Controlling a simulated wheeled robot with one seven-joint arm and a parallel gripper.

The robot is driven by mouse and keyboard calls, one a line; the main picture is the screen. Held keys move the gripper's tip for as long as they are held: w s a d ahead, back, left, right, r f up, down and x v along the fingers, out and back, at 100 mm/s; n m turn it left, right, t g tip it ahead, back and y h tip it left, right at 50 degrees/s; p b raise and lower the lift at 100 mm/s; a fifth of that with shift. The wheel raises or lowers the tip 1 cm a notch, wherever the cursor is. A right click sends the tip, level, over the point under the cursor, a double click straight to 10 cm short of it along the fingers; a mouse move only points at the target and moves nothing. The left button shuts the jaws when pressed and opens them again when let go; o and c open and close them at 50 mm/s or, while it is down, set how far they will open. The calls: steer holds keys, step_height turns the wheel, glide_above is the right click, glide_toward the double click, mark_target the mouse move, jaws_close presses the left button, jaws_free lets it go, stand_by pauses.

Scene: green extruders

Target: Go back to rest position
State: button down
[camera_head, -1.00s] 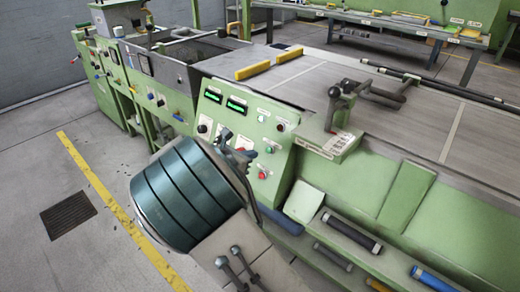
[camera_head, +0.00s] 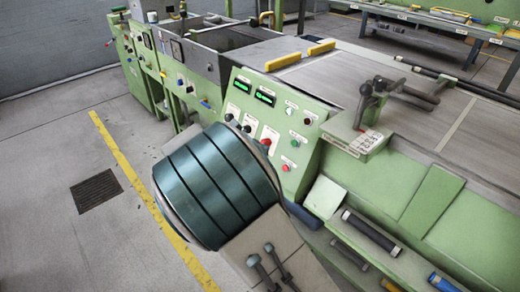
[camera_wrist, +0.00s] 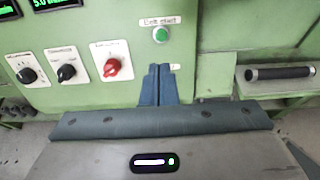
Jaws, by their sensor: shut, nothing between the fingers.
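My gripper (camera_wrist: 160,84) shows in the wrist view as two blue-grey fingers, closed together and empty. The fingertips appear in front of the green control panel (camera_wrist: 210,25), just below a green button (camera_wrist: 160,35) labelled "Belt start". I cannot tell whether they touch the panel. A red knob (camera_wrist: 112,67) and two black knobs are left of the fingers. In the head view my arm's teal-banded part covers the gripper. The control panel (camera_head: 312,135) with two lit green displays stands just behind my arm.
A lever assembly (camera_head: 372,105) sits on the machine's top at the right. Black-handled (camera_head: 370,230) and blue-handled (camera_head: 442,282) bars are on the lower front. Open floor with a yellow line (camera_head: 130,160) and drain grate (camera_head: 97,190) is at left.

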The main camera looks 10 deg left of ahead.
steer(key=s+d+r+m+g+y+p, duration=0.1)
steer(key=s+d+r+m+g+p, duration=0.25)
steer(key=d+m, duration=0.4)
steer(key=s+d+r+m+g+y+p, duration=0.1)
steer(key=s+d+r+m+g+p, duration=0.25)
steer(key=d, duration=0.75)
steer(key=s+d+r+m+y+p, duration=0.3)
steer(key=s+r+m, duration=0.3)
steer(key=s+m, duration=0.2)
steer(key=s+d+r+m+g+y+p, duration=0.1)
steer(key=s+d+r+m+y+p, duration=0.2)
steer(key=s+m, duration=0.6)
step_height(320, 180, up, 3)
steer(key=shift+s+d+r+p, duration=0.1)
steer(key=shift+s+d+p, duration=0.15)
steer(key=shift+s+p, duration=0.7)
